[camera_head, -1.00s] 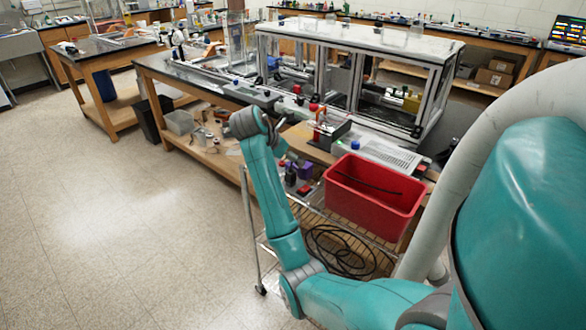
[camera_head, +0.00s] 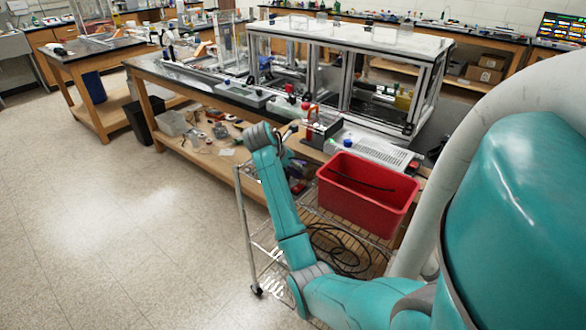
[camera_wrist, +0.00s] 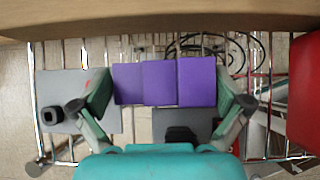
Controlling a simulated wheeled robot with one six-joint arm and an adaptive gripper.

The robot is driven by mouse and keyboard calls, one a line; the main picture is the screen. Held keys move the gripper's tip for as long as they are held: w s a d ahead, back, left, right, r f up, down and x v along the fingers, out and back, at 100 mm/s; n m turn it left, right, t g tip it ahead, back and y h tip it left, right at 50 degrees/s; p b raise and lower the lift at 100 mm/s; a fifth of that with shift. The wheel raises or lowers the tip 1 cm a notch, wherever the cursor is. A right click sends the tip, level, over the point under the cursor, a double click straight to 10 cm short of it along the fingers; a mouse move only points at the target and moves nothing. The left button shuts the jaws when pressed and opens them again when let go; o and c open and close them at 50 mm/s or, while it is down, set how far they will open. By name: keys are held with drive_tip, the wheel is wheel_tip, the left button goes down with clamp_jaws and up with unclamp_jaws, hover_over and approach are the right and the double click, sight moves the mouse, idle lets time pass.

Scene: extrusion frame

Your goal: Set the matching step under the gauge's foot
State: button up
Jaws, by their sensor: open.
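In the wrist view, a purple stepped piece (camera_wrist: 160,83) with three faces side by side, larger towards the right, lies on a wire shelf. I cannot tell whether it is one block or several. My gripper (camera_wrist: 160,97) is open, with one finger left of the purple piece and the other close to its right end. A grey plate with a black round part (camera_wrist: 52,117) lies at left. Another grey plate with a black part (camera_wrist: 182,134) shows below the purple piece. I cannot tell which is the gauge. In the head view my arm hides the purple piece.
A red bin (camera_head: 365,195) stands right of my arm on the wire cart and shows at the wrist view's right edge (camera_wrist: 303,95). Black cable (camera_head: 340,250) coils below. A wooden edge (camera_wrist: 150,18) crosses the wrist view's top. The bench (camera_head: 190,85) holds a framed enclosure (camera_head: 345,35).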

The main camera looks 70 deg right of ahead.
drive_tip(key=c, duration=1)
